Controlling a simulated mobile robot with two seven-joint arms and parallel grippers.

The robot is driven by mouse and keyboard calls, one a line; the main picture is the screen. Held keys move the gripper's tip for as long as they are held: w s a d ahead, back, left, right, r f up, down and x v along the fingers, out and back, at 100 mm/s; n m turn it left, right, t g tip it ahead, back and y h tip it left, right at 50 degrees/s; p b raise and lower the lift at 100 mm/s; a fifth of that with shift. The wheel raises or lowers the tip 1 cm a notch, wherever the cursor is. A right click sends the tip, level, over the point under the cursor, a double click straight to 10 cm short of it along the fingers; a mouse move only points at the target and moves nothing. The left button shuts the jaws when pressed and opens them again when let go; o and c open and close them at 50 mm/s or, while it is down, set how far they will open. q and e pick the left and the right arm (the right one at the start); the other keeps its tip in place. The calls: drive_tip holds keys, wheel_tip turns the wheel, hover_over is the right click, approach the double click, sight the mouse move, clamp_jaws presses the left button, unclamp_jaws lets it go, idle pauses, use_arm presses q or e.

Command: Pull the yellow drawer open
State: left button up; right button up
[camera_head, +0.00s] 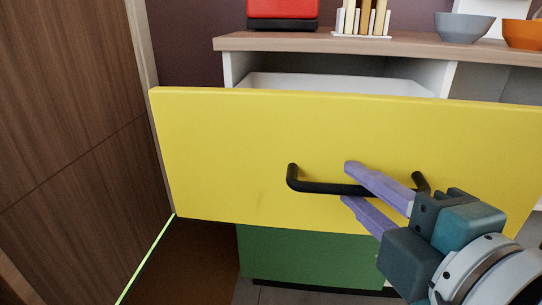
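The yellow drawer (225,140) stands pulled out from the cabinet, and part of its white inside (335,84) shows behind the top of its front. Its black bar handle (318,187) runs across the lower middle of the front. My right gripper (350,184) reaches in from the lower right. Its purple fingers lie above and below the handle bar, with the bar filling the narrow gap between them, so it looks shut on the handle. The gripper hides part of the bar's right half. My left gripper is not in view.
A green drawer front (300,256) sits below the yellow one. The wooden countertop (290,42) bears a red appliance (283,10), a utensil rack (362,20), a grey bowl (463,27) and an orange bowl (524,34). A tall brown wooden panel (70,120) stands close at the left.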

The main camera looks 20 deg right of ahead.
drive_tip(key=b+v, duration=0.1)
drive_tip(key=v, duration=0.6)
drive_tip(key=shift+s, duration=0.25)
drive_tip(key=shift+r, duration=0.1)
